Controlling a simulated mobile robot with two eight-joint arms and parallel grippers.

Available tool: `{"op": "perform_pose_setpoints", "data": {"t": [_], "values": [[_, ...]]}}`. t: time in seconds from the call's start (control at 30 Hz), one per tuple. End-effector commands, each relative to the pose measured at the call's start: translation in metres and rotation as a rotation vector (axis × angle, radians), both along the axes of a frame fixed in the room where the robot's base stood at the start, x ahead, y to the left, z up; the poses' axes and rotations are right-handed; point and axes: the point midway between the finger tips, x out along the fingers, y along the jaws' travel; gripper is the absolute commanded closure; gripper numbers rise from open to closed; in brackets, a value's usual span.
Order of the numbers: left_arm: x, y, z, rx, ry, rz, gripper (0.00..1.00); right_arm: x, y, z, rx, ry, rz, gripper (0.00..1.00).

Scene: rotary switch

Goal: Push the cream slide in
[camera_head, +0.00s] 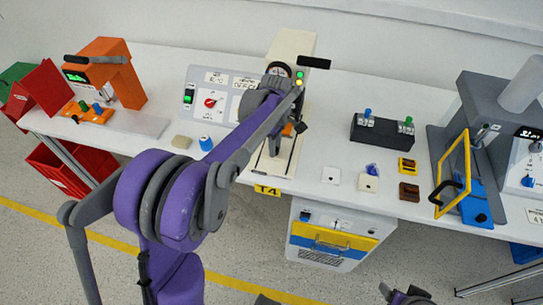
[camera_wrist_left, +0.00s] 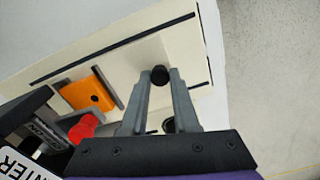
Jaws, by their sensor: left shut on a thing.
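The cream slide (camera_wrist_left: 183,45) is a flat cream plate between dark rails in the left wrist view, with a round black knob (camera_wrist_left: 159,75) on it. In the head view the slide (camera_head: 282,167) lies at the front foot of the cream machine (camera_head: 291,48), partly hidden by my left arm. My left gripper (camera_wrist_left: 161,82) is shut on the black knob, its fingers on either side of it. In the head view my left gripper (camera_head: 275,148) is over the slide. Part of my right arm shows at the bottom edge, but its fingers are not clear.
An orange block (camera_wrist_left: 88,93) and a red part (camera_wrist_left: 86,127) lie beside the slide. A grey panel with a red dial (camera_head: 210,102) stands left of the machine, a blue cylinder (camera_head: 206,143) before it. Small blocks and a black switch box (camera_head: 381,132) are to the right.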

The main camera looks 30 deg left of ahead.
Motion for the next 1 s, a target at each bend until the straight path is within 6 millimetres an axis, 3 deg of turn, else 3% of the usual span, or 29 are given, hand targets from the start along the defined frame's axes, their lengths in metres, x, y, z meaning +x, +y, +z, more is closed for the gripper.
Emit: {"op": "perform_pose_setpoints", "data": {"t": [0.3, 0.33, 0.5, 0.83, 1.0], "values": [[0.002, 0.001, 0.000, 0.000, 0.000, 0.000, 1.00, 0.000, 0.000, 0.000, 0.000, 0.000, 0.000, 0.29], [0.002, 0.001, 0.000, 0.000, 0.000, 0.001, 0.68, 0.000, 0.000, 0.000, 0.000, 0.000, 0.000, 0.29], [0.002, 0.001, 0.000, 0.000, 0.000, 0.000, 0.41, 0.000, 0.000, 0.000, 0.000, 0.000, 0.000, 0.29], [0.002, 0.001, 0.003, 0.000, 0.000, 0.000, 0.41, 0.000, 0.000, 0.000, 0.000, 0.000, 0.000, 0.29], [0.002, 0.000, 0.026, 0.000, 0.000, 0.000, 0.41, 0.000, 0.000, 0.003, 0.000, -0.001, 0.000, 0.29]]}}
